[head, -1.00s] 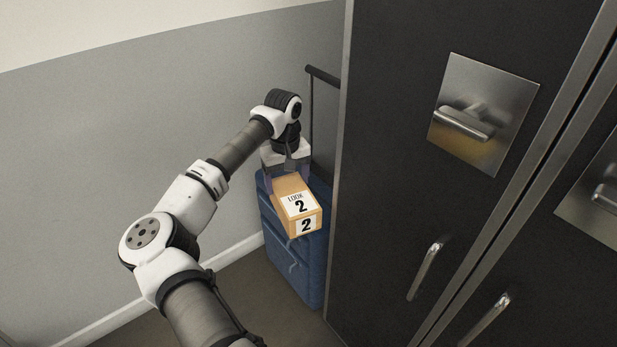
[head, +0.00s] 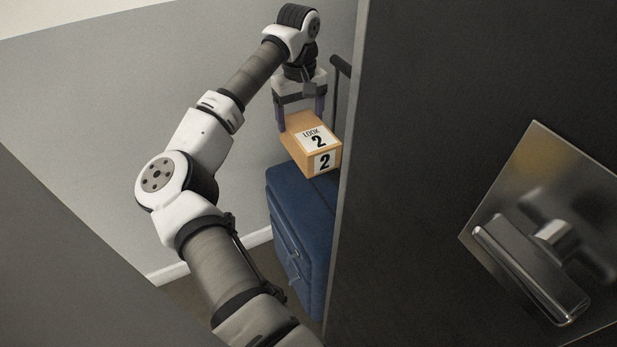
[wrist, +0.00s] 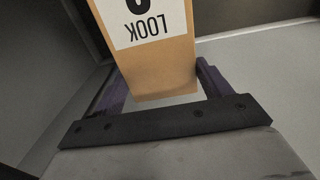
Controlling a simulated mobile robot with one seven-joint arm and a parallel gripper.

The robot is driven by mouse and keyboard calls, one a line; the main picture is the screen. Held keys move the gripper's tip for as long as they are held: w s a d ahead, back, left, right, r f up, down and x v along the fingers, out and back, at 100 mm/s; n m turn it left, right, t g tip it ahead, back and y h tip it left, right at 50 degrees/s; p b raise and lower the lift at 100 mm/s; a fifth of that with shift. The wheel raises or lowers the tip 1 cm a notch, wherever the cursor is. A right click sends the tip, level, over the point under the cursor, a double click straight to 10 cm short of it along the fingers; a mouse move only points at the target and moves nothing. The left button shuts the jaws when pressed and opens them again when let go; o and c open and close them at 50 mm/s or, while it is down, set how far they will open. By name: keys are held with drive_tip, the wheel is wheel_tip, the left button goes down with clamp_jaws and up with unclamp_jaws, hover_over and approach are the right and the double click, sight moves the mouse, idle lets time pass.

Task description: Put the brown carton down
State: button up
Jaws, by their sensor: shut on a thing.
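The brown carton (head: 296,143) has white labels reading "LOOK 2" and "2". My gripper (head: 301,118) is shut on it, with a purple finger on either side, and holds it from above at its far end. In the head view the carton shows over the top of a blue suitcase (head: 300,235). A gap seems to lie between the carton and the suitcase, though its size is hard to tell. In the wrist view the carton (wrist: 160,75) sits between the fingers, its "LOOK" label upside down.
The suitcase's black pull handle (head: 340,68) rises behind. A grey wall (head: 90,100) is at the left and back. A dark grey surface (head: 60,270) fills the lower left.

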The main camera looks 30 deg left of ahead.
wheel_tip(320, 180, down, 17)
drive_tip(key=shift+f, duration=0.1)
idle(0.3)
drive_tip(key=shift+f, duration=0.1)
drive_tip(key=o, duration=1.2)
drive_tip(key=shift+c, duration=0.2)
wheel_tip(320, 180, up, 12)
drive_tip(key=shift+r, duration=0.1)
